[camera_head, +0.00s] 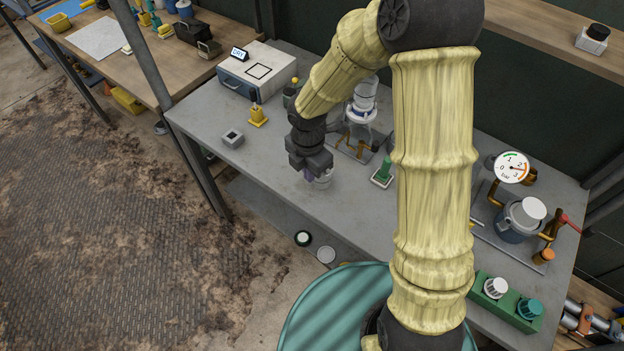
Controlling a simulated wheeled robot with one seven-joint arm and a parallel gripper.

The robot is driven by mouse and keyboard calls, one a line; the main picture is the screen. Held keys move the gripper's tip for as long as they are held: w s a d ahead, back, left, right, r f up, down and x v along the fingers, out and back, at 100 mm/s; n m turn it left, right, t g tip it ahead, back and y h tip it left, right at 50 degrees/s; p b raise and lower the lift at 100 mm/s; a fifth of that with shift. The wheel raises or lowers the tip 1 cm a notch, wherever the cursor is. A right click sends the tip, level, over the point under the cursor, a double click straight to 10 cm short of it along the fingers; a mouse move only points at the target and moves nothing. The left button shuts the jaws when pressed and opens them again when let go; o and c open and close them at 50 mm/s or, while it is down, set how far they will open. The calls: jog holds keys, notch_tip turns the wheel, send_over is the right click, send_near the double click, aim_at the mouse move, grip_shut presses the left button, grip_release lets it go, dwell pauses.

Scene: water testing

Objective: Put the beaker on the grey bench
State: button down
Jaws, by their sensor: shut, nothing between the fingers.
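The grey bench (262,168) runs across the middle of the view. The gripper is shut with nothing held.
A white-topped box with a "DRY" sign (240,55) stands at the back left. A glass apparatus (361,104) is behind my arm. A green block (383,171) is right of the gripper. A gauge (512,167) and pump stand far right.

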aim_at(312, 190)
jog(key=shift+w+a+f+n, duration=0.15)
jog(key=shift+a+n, duration=0.25)
jog(key=shift+n, duration=0.2)
jog(key=shift+a+f+n, duration=0.15)
jog(key=shift+a+n, duration=0.25)
jog(key=shift+n, duration=0.2)
jog(key=shift+f, duration=0.1)
notch_tip(312, 190, down, 10)
jog(key=shift+r, duration=0.1)
jog(key=shift+w+d+r+p, duration=0.1)
jog(key=shift+w+d+p, duration=0.85)
jog(key=shift+w, duration=0.25)
jog(key=shift+w+d, duration=0.3)
jog(key=shift+w, duration=0.1)
jog(key=shift+w, duration=0.1)
